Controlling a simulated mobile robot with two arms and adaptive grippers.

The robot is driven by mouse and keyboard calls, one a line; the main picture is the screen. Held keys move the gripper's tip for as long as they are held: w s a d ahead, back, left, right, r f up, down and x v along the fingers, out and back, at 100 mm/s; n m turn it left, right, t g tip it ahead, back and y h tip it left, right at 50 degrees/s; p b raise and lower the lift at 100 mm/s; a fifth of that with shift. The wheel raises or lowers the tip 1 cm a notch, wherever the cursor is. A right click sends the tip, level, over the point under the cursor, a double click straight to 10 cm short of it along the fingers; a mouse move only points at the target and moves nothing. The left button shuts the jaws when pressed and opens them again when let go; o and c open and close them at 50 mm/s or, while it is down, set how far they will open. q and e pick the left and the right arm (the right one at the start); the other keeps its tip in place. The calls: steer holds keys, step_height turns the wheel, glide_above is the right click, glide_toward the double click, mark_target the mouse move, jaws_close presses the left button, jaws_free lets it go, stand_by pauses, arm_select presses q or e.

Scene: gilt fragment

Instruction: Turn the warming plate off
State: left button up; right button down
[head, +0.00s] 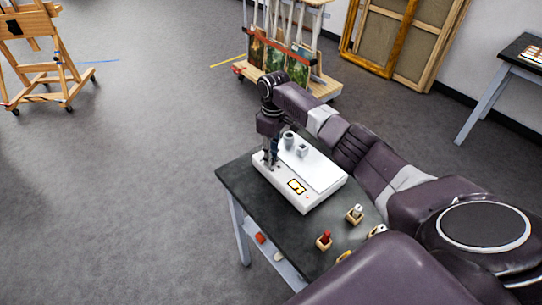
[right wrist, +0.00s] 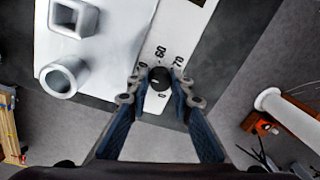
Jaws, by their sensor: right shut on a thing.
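The warming plate (head: 322,172) is a white box on a dark-topped table, with two small grey metal cups (head: 302,150) on its far part and a yellow-edged label on its front. In the right wrist view its white top (right wrist: 108,35) carries a round black knob (right wrist: 159,77) beside a printed scale where "60" and "70" can be read. My right gripper (head: 270,161) reaches down at the plate's left corner. Its fingertips (right wrist: 160,88) are closed around the knob, one on each side. The knob's pointer setting is too small to tell. My left gripper is out of view.
Small wooden blocks holding items, one red (head: 324,240) and one pale (head: 355,213), stand on the table (head: 240,184) near my right arm. A painting rack (head: 290,60) stands behind, and an easel (head: 45,55) stands far left. The floor to the left is clear.

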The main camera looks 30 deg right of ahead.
steer(key=n, duration=0.6)
steer(key=shift+w+n+b, duration=0.15)
steer(key=shift+n+b, duration=0.15)
steer(key=n, duration=0.6)
steer(key=shift+h, duration=0.4)
steer(key=n, duration=0.6)
steer(key=shift+a+n, duration=0.1)
steer(key=shift+n, duration=0.2)
steer(key=n, duration=0.6)
steer(key=shift+h, duration=0.4)
steer(key=shift+a, duration=0.1)
steer(key=c, duration=2)
jaws_free()
steer(key=shift+r, duration=0.1)
steer(key=r, duration=1.1)
steer(key=shift+w+a+r, duration=0.2)
steer(key=shift+a+r, duration=0.1)
steer(key=shift+r, duration=0.1)
